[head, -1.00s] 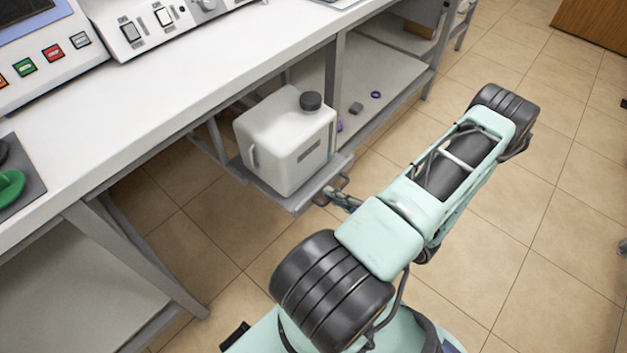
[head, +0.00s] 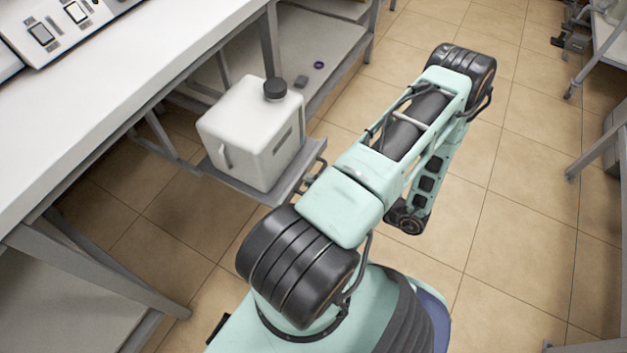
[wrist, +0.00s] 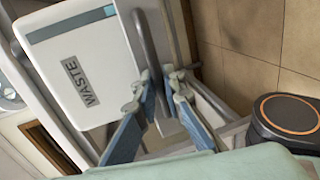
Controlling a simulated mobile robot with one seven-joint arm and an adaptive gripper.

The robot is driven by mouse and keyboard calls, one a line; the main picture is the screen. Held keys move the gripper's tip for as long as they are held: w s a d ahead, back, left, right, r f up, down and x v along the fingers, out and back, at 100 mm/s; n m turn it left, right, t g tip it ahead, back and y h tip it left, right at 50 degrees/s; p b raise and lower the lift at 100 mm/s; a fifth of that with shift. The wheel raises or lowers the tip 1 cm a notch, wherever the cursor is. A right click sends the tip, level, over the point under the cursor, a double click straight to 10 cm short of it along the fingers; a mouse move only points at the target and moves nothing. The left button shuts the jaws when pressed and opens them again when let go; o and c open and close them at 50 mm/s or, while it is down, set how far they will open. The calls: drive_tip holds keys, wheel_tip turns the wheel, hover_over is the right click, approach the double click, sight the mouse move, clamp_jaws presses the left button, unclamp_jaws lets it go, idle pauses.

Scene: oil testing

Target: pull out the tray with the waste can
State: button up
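The waste can (head: 250,135) is a white box-shaped container with a black cap. It stands upright on the grey tray (head: 222,177), which sticks out from under the white bench. In the wrist view, the can (wrist: 85,70) shows a "WASTE" label on its side, and a grey handle bar (wrist: 145,45) runs down between my fingers. My gripper (wrist: 161,78) has its blue fingers closed in around this bar at the tray's front. In the head view my gripper (head: 318,172) is partly hidden by my arm, beside the tray's front edge.
The white bench top (head: 120,100) with a control panel (head: 60,30) is at the left. A lower shelf (head: 335,45) holds a small purple ring and a small dark block. Tiled floor (head: 520,190) is clear at the right, with another bench (head: 612,60) at the far right edge.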

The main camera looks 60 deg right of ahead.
drive_tip(key=shift+s, duration=0.1)
drive_tip(key=v, duration=1.2)
drive_tip(key=shift+r, duration=0.1)
idle(0.3)
